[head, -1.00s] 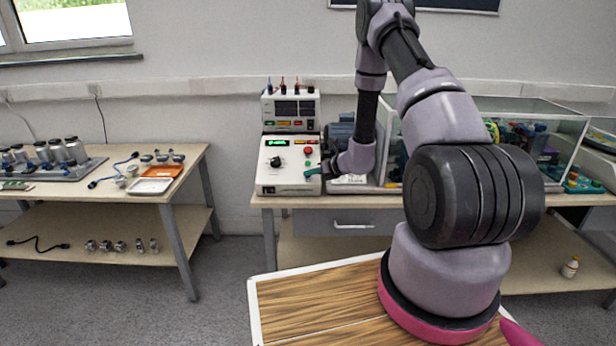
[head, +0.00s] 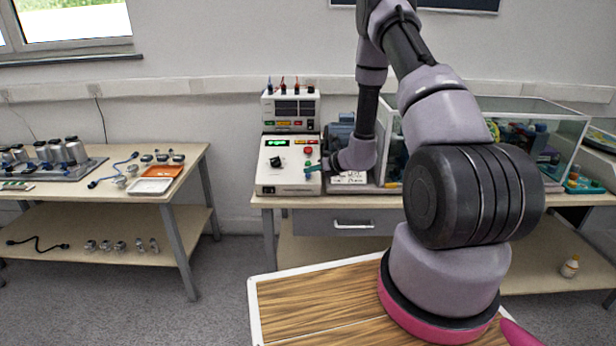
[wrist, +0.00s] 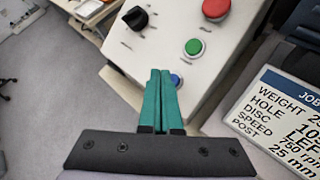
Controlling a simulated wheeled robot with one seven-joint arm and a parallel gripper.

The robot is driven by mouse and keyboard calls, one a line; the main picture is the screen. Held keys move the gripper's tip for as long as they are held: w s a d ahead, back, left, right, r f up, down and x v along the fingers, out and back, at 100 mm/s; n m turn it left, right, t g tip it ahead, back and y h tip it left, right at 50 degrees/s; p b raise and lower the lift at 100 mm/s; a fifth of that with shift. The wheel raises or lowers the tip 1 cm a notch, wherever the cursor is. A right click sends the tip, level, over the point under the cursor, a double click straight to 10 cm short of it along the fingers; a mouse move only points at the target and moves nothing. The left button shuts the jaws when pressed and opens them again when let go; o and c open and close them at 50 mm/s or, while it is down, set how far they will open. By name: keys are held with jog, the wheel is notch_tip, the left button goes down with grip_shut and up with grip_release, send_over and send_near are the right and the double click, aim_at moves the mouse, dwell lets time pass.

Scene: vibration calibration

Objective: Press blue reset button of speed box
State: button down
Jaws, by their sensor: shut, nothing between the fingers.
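The speed box (head: 288,180) is a white box with a green display, standing on the bench at the left end in the head view. In the wrist view its sloped panel (wrist: 160,45) carries a black knob (wrist: 136,18), a red button (wrist: 216,8), a green button (wrist: 194,47) and the blue reset button (wrist: 177,79). My gripper (wrist: 160,72) has teal fingers, shut together and empty. Its tips are right beside the blue button, just left of it, and the finger partly hides it. I cannot tell whether they touch the panel. The gripper also shows at the box's right side (head: 312,169).
A job card (wrist: 285,120) with printed values stands right of the box. A unit with several coloured leads (head: 290,108) stands behind the box. A glass-walled case (head: 540,125) is farther right on the bench. A separate table (head: 100,190) with parts is at left.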

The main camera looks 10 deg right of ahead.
jog(key=shift+s+a+r, duration=0.1)
jog(key=shift+s+r, duration=0.25)
jog(key=shift+r, duration=0.4)
jog(key=shift+s+a+r, duration=0.1)
jog(key=shift+s+r, duration=0.25)
jog(key=shift+r, duration=0.4)
jog(key=shift+s+a+r, duration=0.1)
jog(key=shift+s+r, duration=0.25)
jog(key=shift+r, duration=0.4)
jog(key=s+a+r+n+g+y, duration=0.1)
jog(key=s+a+r+n+g, duration=0.15)
jog(key=s+r+n, duration=0.4)
jog(key=s+a+r+n+g+y, duration=0.1)
jog(key=s+a+r+n, duration=0.15)
jog(key=r, duration=0.75)
jog(key=s+a+r+n+g+y, duration=0.1)
jog(key=s+a+r+n, duration=0.4)
jog(key=r, duration=0.4)
jog(key=s+d+r+n+t+h, duration=0.1)
jog(key=s+d+r+n+h, duration=0.3)
jog(key=s+n, duration=0.3)
jog(key=s+d+r+n+t+h, duration=0.1)
jog(key=s+d+r+n+h, duration=0.2)
jog(key=s+d+r+n, duration=0.4)
jog(key=shift+s+r+h, duration=0.2)
jog(key=shift+s+h, duration=0.2)
jog(key=shift+s, duration=2.85)
